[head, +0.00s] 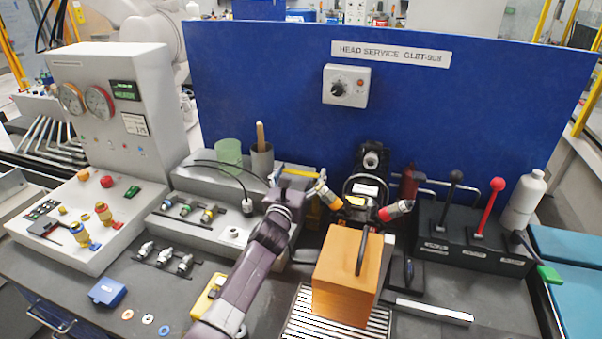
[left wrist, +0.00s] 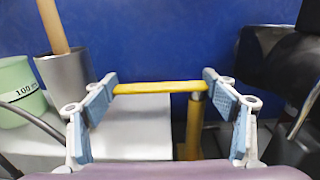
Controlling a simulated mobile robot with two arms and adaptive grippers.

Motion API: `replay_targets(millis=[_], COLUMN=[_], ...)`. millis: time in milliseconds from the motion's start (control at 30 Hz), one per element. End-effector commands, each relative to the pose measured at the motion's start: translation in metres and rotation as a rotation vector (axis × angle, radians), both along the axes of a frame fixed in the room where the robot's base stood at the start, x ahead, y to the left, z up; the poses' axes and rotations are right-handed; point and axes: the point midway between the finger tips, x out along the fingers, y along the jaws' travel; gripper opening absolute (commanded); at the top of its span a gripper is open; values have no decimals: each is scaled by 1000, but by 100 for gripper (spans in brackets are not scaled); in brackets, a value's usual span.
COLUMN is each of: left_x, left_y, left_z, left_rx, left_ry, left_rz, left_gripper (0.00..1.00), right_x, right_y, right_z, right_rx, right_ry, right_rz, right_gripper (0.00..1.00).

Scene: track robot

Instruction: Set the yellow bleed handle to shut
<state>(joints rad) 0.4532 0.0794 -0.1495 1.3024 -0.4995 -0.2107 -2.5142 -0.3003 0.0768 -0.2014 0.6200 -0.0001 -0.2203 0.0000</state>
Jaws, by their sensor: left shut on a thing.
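The yellow bleed handle (head: 302,175) is a straight bar in front of the blue panel, partly hidden by my left gripper in the head view. In the left wrist view the handle (left wrist: 158,88) lies level across the picture, on top of an upright yellow stem (left wrist: 194,125) near its right end. My left gripper (head: 288,180) is shut on the handle, with one blue-grey finger at each end of the bar in the left wrist view. My right gripper is not in view.
A green cup (head: 228,153) and a grey holder with a wooden stick (head: 262,160) stand left of the handle. A black device (head: 372,160) with yellow- and red-ended parts is close on its right. An orange block (head: 347,275) sits in front. The blue panel (head: 260,80) rises behind.

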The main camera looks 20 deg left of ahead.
Motion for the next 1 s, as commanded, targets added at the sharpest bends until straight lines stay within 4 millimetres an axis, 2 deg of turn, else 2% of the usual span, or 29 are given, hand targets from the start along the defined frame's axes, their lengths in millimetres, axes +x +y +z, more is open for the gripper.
replay_targets(millis=[233, 600, 800, 1000], left_x=[-2, -11, -16, -17], left_y=[-5, -4, -4, -3], left_z=[-6, -6, -3, -1], left_rx=[0, 2, 3, 3], left_ry=[3, 6, 4, 2], left_rz=[54, 278, 372, 390], left_gripper=[35, 35, 35, 35], right_x=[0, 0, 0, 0], right_y=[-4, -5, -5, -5], right_z=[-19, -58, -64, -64], right_rx=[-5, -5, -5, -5], right_ry=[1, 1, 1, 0], right_rz=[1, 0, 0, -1], right_gripper=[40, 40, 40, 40])
